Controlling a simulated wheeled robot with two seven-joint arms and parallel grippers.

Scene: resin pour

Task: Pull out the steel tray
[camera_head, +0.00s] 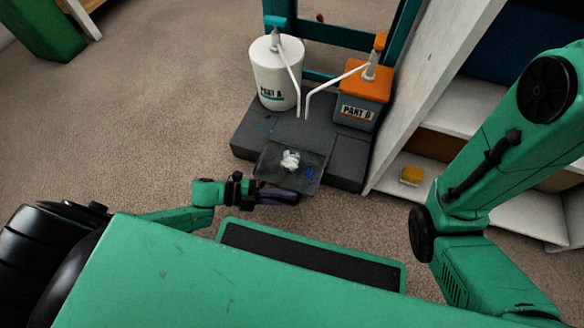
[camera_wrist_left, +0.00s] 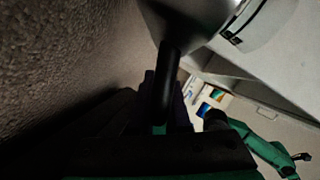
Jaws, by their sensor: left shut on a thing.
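The steel tray (camera_head: 311,174) is a dark, thin square in the head view. It lies at the front of a dark grey stand (camera_head: 243,139) and its near edge juts toward me. A small white item (camera_head: 290,160) and blue specks are on it. My left gripper (camera_head: 278,197) is at the tray's near edge, shut on it. The grip itself is hard to see in the dark. In the left wrist view a dark bar and a grey metal surface fill the space before the gripper; I cannot tell which part they are.
A white PART A drum (camera_head: 276,75) and an orange-topped PART B can (camera_head: 360,98), both with pumps, stand on the stand behind the tray. A white shelf (camera_head: 432,75) with a yellow item (camera_head: 411,176) is on the right. Carpet (camera_head: 140,110) at left is clear.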

